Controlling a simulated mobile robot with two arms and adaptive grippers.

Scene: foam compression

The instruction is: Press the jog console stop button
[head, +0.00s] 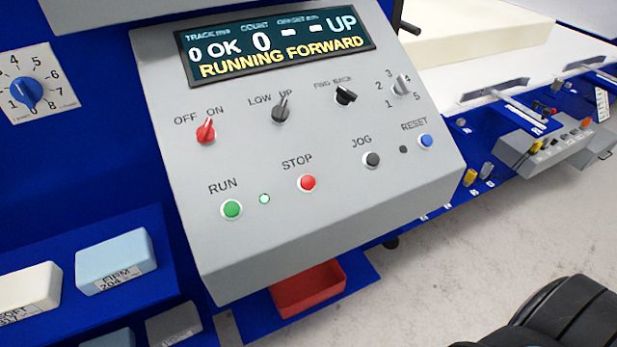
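The grey jog console (330,220) fills the middle of the head view with its sloped face toward me. The red stop button (308,183) sits under the STOP label, between the green RUN button (232,209) and the dark JOG button (372,160). A small green lamp (264,198) beside RUN looks lit. The display (278,46) reads "RUNNING FORWARD". Nothing covers the stop button. A black rounded part of my own body shows at the bottom right; no gripper fingers can be made out.
A blue RESET button (426,141), a red OFF/ON switch (206,131) and other knobs share the panel. A red bin (310,290) is below the console. Labelled foam blocks, FIRM (115,262) and SOFT (28,290), lie on a blue shelf at left. Space before the panel is clear.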

